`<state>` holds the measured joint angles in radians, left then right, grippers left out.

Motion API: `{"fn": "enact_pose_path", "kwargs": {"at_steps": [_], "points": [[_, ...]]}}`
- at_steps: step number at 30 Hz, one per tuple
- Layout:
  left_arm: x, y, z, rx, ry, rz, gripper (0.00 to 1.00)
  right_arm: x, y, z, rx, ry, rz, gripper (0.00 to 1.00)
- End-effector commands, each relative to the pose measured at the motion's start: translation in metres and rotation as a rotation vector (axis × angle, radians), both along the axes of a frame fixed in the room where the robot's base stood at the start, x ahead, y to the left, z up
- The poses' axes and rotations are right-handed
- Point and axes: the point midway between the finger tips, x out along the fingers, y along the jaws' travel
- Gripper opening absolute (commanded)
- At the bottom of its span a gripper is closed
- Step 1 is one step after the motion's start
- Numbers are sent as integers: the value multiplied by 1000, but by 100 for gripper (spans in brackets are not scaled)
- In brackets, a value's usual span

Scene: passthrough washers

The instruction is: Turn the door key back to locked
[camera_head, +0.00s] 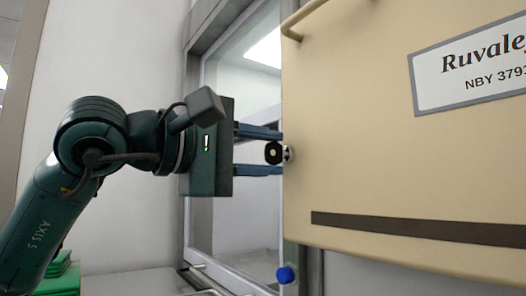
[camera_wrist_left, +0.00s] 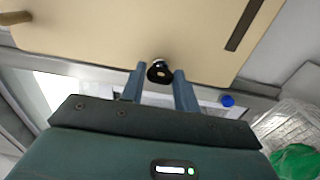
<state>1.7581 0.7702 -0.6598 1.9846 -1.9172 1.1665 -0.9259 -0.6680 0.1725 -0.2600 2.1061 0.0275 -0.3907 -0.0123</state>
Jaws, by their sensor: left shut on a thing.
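The door key (camera_head: 273,153) has a black bow with a pale centre and sits in a round silver lock (camera_head: 290,154) at the left edge of the cream door (camera_head: 370,120). My left gripper (camera_head: 279,152) comes in from the left and is shut on the key, one blue finger above it and one below. In the left wrist view the black bow (camera_wrist_left: 159,72) shows between the two fingertips, against the cream door (camera_wrist_left: 130,25). The lock's inner position cannot be read. My right gripper is in neither view.
A handle bar (camera_head: 303,17) is at the door's upper left, and a dark strip (camera_head: 420,229) runs low across it. A blue knob (camera_head: 286,275) is below the door. A window (camera_head: 240,150) in a metal frame is behind my gripper. Green items (camera_head: 62,275) lie at lower left.

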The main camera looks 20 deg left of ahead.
Motion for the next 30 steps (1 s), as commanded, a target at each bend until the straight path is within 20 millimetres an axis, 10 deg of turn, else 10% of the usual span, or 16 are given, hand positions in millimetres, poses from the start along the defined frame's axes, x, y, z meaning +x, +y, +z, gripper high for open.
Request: {"fn": "enact_pose_path", "kwargs": {"at_steps": [12,13,18,30], "points": [[-1,0,0,6,-7,-1,8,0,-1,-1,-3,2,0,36],[-1,0,0,6,-7,-1,33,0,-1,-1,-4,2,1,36],[-1,0,0,6,-6,-1,47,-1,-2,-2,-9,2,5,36],[-4,4,-1,4,-4,1,53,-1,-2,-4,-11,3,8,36]]}}
